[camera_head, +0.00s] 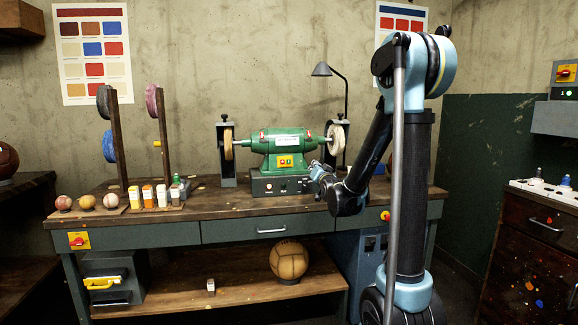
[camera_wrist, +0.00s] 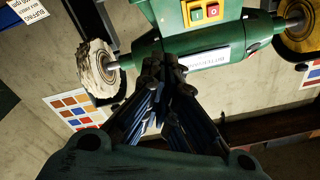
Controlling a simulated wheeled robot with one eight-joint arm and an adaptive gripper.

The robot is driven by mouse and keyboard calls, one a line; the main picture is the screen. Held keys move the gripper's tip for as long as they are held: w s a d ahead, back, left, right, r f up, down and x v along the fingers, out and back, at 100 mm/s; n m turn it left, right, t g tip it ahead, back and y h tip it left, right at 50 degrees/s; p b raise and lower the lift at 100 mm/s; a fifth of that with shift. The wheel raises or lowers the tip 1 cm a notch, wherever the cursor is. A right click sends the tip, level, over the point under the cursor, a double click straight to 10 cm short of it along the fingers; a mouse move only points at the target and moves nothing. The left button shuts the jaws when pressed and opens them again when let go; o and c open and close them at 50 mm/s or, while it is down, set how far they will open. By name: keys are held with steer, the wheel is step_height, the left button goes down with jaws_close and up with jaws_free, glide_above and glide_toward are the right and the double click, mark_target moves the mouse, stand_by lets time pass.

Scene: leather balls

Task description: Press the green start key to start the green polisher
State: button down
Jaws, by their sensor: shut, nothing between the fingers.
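The green polisher (camera_head: 287,142) stands on the bench, its motor body above a dark base box (camera_head: 262,186). A yellow key panel (camera_head: 285,161) is on its front. In the wrist view the panel carries a green key (camera_wrist: 197,15) and a red key (camera_wrist: 212,12) side by side, near the top edge. My gripper (camera_head: 318,171) is shut and empty, at the right front of the polisher. In the wrist view its closed fingertips (camera_wrist: 164,66) overlap the polisher's body (camera_wrist: 150,50), below and left of the keys. I cannot tell whether they touch it.
A white buffing wheel (camera_head: 336,139) is close to my gripper; a tan wheel (camera_head: 228,144) is at the left end. A black lamp (camera_head: 323,70) stands behind. Balls (camera_head: 87,201) and small boxes (camera_head: 148,196) are at the bench's left. The bench top (camera_head: 215,203) before the polisher is mostly clear.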

mark_target(289, 161)
steer(key=w+a+r+m+t+y, duration=0.1)
steer(key=w+a+t+y, duration=0.1)
steer(key=a, duration=0.5)
steer(key=shift+a+r+t+y, duration=0.3)
steer(key=shift+t+y, duration=0.5)
steer(key=shift+t, duration=0.6)
steer(key=shift+d, duration=0.1)
steer(key=w+a+f, duration=0.1)
steer(key=w+a, duration=0.1)
steer(key=w, duration=0.6)
steer(key=shift+a+f, duration=0.15)
steer(key=shift+f, duration=0.25)
steer(key=shift+w+a+f, duration=0.1)
steer(key=shift+w+a, duration=0.1)
steer(key=shift+w, duration=0.6)
stand_by(0.9)
stand_by(0.3)
steer(key=shift+s+d+r, duration=0.2)
steer(key=shift+s, duration=0.6)
